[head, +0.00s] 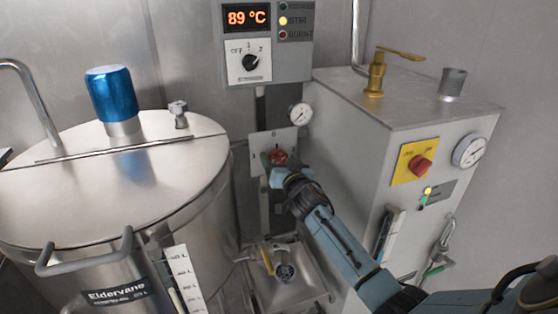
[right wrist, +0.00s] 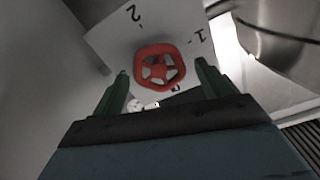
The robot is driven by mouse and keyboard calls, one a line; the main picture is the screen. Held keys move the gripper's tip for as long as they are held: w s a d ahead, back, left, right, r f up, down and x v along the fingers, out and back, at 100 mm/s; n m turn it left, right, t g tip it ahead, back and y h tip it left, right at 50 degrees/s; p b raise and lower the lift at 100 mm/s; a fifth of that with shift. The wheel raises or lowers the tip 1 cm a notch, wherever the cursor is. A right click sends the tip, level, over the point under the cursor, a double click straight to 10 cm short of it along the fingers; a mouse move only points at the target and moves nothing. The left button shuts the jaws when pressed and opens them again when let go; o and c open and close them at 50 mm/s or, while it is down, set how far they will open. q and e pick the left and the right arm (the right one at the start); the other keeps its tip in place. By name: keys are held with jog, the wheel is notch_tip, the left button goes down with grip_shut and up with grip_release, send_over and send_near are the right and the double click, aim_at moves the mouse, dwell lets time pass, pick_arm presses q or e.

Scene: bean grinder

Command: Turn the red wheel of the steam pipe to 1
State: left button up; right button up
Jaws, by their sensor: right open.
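The red wheel (head: 278,157) sits in front of a pale dial plate (head: 285,140) on the steam pipe, between the steel vat and the grey boiler. In the right wrist view the red wheel (right wrist: 159,67) has spokes, and the plate (right wrist: 112,38) behind it shows 2, 1 and a partly hidden 0. My right gripper (head: 271,164) is at the wheel in the head view. In the right wrist view its open green fingers (right wrist: 160,84) stand on either side of the wheel's lower part. I cannot tell whether they touch it. My left gripper is not in view.
The steel vat (head: 200,160) with its lid and blue motor (head: 111,95) stands left. The grey boiler (head: 345,115) stands right, with a brass valve (head: 376,75) on top. A control box (head: 288,55) reading 89 °C hangs above. A small gauge (head: 300,115) is close to the plate.

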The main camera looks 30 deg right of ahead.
jog(key=shift+w+d, duration=0.2)
jog(key=shift+w, duration=0.5)
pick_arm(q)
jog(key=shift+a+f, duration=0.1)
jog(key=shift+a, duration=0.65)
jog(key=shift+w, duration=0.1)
pick_arm(e)
jog(key=c, duration=1)
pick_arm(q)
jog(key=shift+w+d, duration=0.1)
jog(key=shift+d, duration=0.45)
